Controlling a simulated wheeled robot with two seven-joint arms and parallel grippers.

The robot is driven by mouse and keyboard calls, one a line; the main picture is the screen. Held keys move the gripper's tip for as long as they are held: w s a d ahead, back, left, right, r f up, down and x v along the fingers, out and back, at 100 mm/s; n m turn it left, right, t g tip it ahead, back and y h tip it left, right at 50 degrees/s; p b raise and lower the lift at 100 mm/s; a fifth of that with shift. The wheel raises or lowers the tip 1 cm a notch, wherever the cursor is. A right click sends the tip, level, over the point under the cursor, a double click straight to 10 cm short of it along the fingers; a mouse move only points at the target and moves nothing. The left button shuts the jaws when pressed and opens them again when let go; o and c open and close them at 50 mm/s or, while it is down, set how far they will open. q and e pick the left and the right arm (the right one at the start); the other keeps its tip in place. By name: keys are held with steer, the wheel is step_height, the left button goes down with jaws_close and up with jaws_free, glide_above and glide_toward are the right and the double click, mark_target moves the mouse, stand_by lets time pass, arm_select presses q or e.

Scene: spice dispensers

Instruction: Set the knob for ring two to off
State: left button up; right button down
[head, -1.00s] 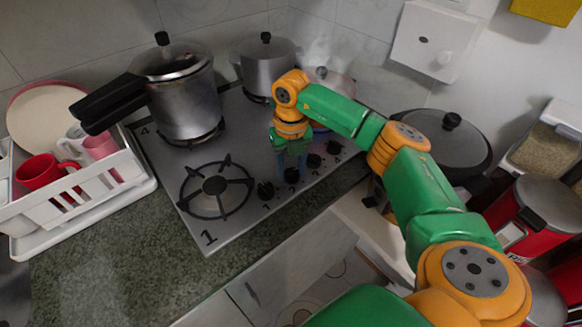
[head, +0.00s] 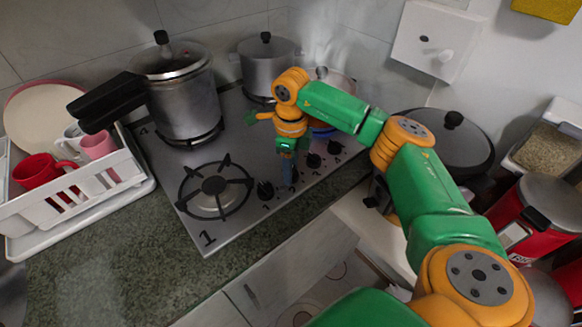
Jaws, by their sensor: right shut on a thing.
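The grey stove (head: 245,145) has a row of black knobs along its front right edge. My right gripper (head: 288,182) points down at the second knob from the front, the one for ring two. It is shut on that knob, and its fingers and wrist hide most of the knob and its pointer, so I cannot read its setting. The knob for ring one (head: 265,190) is beside it on the left. The knob for ring three (head: 313,160) and the knob for ring four (head: 334,147) are on the right. My left gripper is not in view.
A pressure cooker (head: 183,105) stands on the back left ring and a grey pot (head: 266,66) at the back. The front left burner (head: 214,188) is empty. A white dish rack (head: 75,205) is at the left, and a lidded black pan (head: 440,145) at the right.

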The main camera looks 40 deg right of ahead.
steer(key=n, duration=1)
steer(key=shift+r+n+b, duration=0.1)
steer(key=shift+n+b, duration=0.2)
steer(key=shift+n, duration=0.4)
steer(key=shift+c, duration=1.8)
jaws_free()
steer(key=shift+r, duration=0.3)
step_height(320, 180, up, 6)
steer(key=shift+r+b, duration=0.2)
steer(key=shift+b, duration=0.4)
